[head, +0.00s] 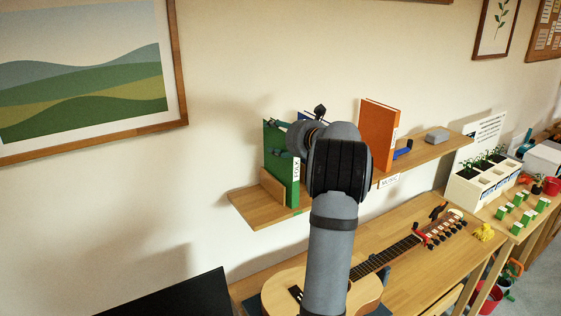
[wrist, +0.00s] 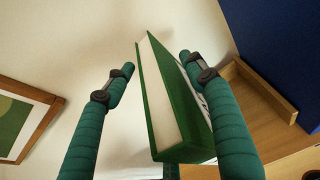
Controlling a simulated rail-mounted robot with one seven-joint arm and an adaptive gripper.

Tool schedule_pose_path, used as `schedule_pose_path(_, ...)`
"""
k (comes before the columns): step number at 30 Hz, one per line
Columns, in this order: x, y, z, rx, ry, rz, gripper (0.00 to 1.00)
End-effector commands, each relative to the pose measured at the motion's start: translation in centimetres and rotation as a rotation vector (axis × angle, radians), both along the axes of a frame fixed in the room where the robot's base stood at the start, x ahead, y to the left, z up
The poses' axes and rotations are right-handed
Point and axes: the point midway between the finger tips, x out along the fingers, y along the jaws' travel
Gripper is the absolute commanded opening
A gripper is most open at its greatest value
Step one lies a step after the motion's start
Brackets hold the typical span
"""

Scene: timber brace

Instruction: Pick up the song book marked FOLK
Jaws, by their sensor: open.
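In the wrist view the green book (wrist: 178,110) lies between the two teal fingers of my gripper (wrist: 156,62). Its cover and pale page edges show, and its lettering is mostly hidden by the right finger. The fingers are open, with a visible gap on the left side; contact on the right side cannot be told. In the head view my gripper (head: 279,138) is at the book's upper part.
A wooden bookend (head: 271,188) stands beside the green book on the shelf (head: 250,209). A blue book (wrist: 270,45) is close by on the right in the wrist view. An orange book (head: 378,135) stands farther right. A guitar (head: 280,293) lies on the table below.

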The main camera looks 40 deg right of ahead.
Motion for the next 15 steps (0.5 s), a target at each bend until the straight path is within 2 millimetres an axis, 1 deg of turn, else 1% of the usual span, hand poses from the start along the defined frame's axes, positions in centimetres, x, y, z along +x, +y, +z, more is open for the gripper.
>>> schedule_pose_path(5,-0.02,-0.06,-0.01,0.000,0.000,-0.001,0.55)
schedule_pose_path(15,-0.05,-0.06,0.00,0.000,0.000,-0.001,0.35)
